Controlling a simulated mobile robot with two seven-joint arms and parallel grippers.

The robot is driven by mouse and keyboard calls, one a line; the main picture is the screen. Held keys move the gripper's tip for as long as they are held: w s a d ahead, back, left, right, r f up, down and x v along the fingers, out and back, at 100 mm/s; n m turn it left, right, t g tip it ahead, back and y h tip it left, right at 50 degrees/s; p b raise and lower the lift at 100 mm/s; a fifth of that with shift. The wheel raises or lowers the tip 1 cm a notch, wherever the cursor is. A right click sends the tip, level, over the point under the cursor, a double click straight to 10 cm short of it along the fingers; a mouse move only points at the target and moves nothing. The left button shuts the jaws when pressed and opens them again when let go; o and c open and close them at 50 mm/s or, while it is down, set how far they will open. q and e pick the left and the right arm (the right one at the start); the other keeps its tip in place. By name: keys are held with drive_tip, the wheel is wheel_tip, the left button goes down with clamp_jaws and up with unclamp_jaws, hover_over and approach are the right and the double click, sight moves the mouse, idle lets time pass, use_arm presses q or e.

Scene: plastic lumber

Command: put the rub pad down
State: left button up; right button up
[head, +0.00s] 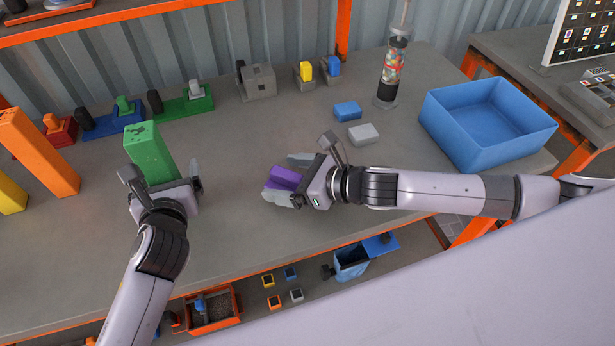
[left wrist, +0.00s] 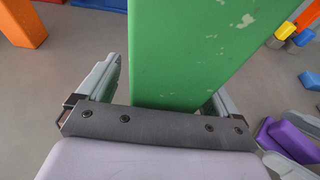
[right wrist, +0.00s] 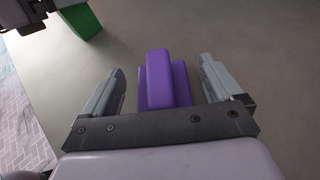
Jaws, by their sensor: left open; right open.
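The purple rub pad (head: 283,177) rests on the grey table near the middle. It is a stepped block and also shows in the right wrist view (right wrist: 167,80). My right gripper (head: 287,179) is open around it, with one finger on each side. In the right wrist view a gap shows between the pad and each finger. My left gripper (head: 161,178) is open around the lower part of a green block (head: 148,150). The green block also fills the middle of the left wrist view (left wrist: 195,45); its base is hidden by my gripper.
A blue bin (head: 487,120) stands at the right, with a blue block (head: 347,111) and a grey block (head: 363,134) nearby. A bottle of colored pieces (head: 390,75) stands behind them. An orange block (head: 38,150) is at the left. The table's front middle is clear.

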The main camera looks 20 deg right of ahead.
drive_tip(key=v, duration=1.1)
drive_tip(key=shift+s+d, duration=0.3)
drive_tip(key=shift+s, duration=0.05)
